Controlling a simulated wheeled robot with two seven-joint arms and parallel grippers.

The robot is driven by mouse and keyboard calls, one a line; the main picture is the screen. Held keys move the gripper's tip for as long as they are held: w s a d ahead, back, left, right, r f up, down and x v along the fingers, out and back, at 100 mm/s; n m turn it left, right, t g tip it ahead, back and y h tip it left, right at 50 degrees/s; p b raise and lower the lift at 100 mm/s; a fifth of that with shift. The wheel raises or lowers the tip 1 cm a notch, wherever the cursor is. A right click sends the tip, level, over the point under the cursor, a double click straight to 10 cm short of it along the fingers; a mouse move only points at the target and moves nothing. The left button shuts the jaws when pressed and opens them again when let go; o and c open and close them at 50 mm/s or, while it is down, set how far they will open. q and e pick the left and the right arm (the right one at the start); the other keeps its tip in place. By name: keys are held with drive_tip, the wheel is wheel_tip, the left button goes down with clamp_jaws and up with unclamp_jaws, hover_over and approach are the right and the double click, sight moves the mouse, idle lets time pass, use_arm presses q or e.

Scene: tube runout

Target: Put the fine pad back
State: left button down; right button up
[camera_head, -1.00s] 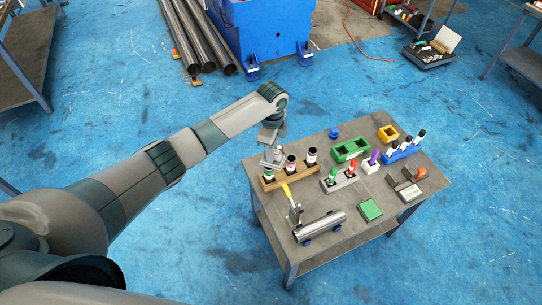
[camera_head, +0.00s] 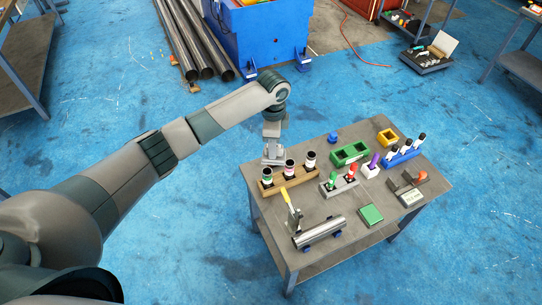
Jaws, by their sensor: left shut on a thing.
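My left gripper (camera_head: 272,161) points down at the table's back left corner, just behind the wooden block (camera_head: 291,182). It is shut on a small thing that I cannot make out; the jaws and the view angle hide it. A flat green pad (camera_head: 370,215) lies near the table's front right edge; I cannot tell its grade. The wooden block bears several dark-topped pieces standing upright in a row. My right gripper is not in view.
Free top lies around the green pad.

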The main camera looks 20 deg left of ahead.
use_arm(q)
drive_tip(key=r+n+b, duration=0.1)
drive_tip(key=s+r+n+b, duration=0.1)
drive_tip(key=r+n+b, duration=0.1)
drive_tip(key=shift+s+d+r+n, duration=0.1)
drive_tip(key=shift+s+d+n, duration=0.1)
drive_tip(key=shift+s+n, duration=0.2)
drive_tip(key=s+a+r+n+b, duration=0.1)
drive_tip(key=s+n+b, duration=0.3)
drive_tip(key=s, duration=0.5)
drive_tip(key=s+a+r+n+b, duration=0.1)
drive_tip(key=s+a+n+b, duration=0.2)
drive_tip(key=s+n+b, duration=0.2)
drive_tip(key=s+n, duration=0.3)
drive_tip(key=s, duration=0.2)
drive_tip(key=shift+a+r, duration=0.25)
drive_tip(key=shift+r, duration=0.1)
